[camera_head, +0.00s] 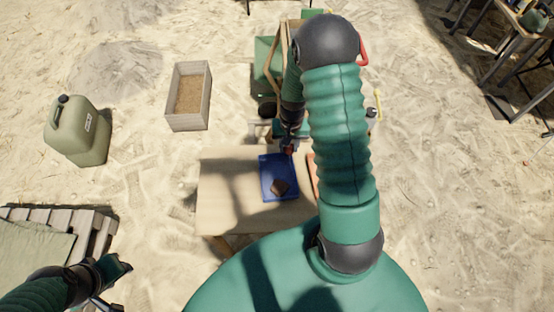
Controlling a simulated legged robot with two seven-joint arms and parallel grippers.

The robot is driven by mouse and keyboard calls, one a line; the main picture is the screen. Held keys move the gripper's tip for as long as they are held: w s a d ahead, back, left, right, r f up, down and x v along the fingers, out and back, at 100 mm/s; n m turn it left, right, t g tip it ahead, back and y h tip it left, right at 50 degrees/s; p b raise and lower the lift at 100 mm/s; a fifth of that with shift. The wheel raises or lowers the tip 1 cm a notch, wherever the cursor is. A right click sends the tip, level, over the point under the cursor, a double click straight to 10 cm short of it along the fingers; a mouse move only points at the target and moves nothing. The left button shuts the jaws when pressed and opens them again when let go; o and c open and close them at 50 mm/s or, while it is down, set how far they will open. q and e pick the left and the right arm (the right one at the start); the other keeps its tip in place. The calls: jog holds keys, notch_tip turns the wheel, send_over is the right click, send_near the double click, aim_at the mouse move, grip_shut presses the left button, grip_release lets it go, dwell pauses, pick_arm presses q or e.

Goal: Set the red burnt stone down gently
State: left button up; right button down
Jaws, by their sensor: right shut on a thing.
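My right gripper (289,146) is over the far edge of the blue tray (265,170). It is shut on a small reddish thing, likely the red burnt stone (288,152), mostly hidden by the fingers. I cannot tell whether the stone touches the tray. A brown stone (280,187) lies in the near part of the tray. My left gripper (114,283) is at the lower left, away from the table; its jaw state is unclear.
The blue tray is on a light wooden table (225,210), bare on its left side. An orange tray edge (312,178) shows beside my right arm, which hides the table's right side. A sand-filled box (207,97), a green canister (80,130) and a pallet (92,238) stand left.

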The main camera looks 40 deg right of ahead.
send_over(276, 165)
jog(key=shift+s+d+f, duration=0.1)
jog(key=shift+s+d, duration=0.05)
jog(key=shift+d, duration=0.05)
jog(key=f, duration=0.3)
jog(key=shift+a+f, duration=0.2)
jog(key=shift+a, duration=0.05)
jog(key=shift+f, duration=0.15)
jog(key=shift+d, duration=0.25)
jog(key=c, duration=1.3)
grip_release()
jog(key=shift+c, duration=0.2)
jog(key=o, duration=0.3)
jog(key=shift+a, duration=0.1)
jog(key=shift+o, duration=0.2)
